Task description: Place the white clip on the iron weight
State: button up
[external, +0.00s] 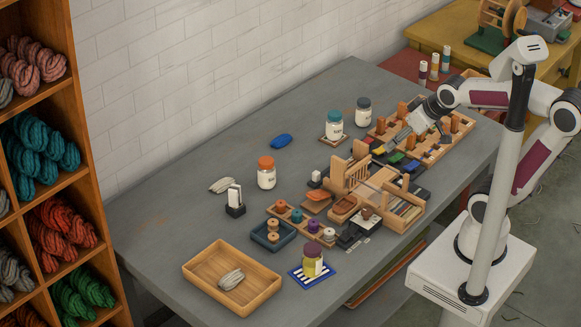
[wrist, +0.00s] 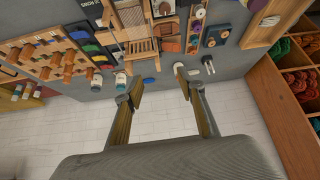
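My gripper (wrist: 158,88) is open and empty in the wrist view, its two fingers wide apart. In the external view my gripper (external: 396,143) hangs over the far right part of the grey table, near the wooden peg rack. A small white piece (external: 316,176) with a dark part stands left of the wooden loom; it may be the white clip. A white upright piece in a black base (external: 235,210) stands further left; it also shows in the wrist view (wrist: 208,64). I cannot tell for certain which thing is the iron weight.
The wooden loom (external: 377,186) fills the table's middle right. Jars with orange (external: 266,173), teal (external: 334,127) and dark lids (external: 363,112) stand around it. A wooden tray (external: 205,270) holds a grey skein. A blue lump (external: 281,141) lies at the back. The back left is mostly clear.

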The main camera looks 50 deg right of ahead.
jog(key=s+d+g, duration=0.1)
jog(key=s, duration=0.8)
jog(key=shift+s+d+m, duration=0.25)
jog(key=shift+d+m, duration=0.05)
dwell(0.8)
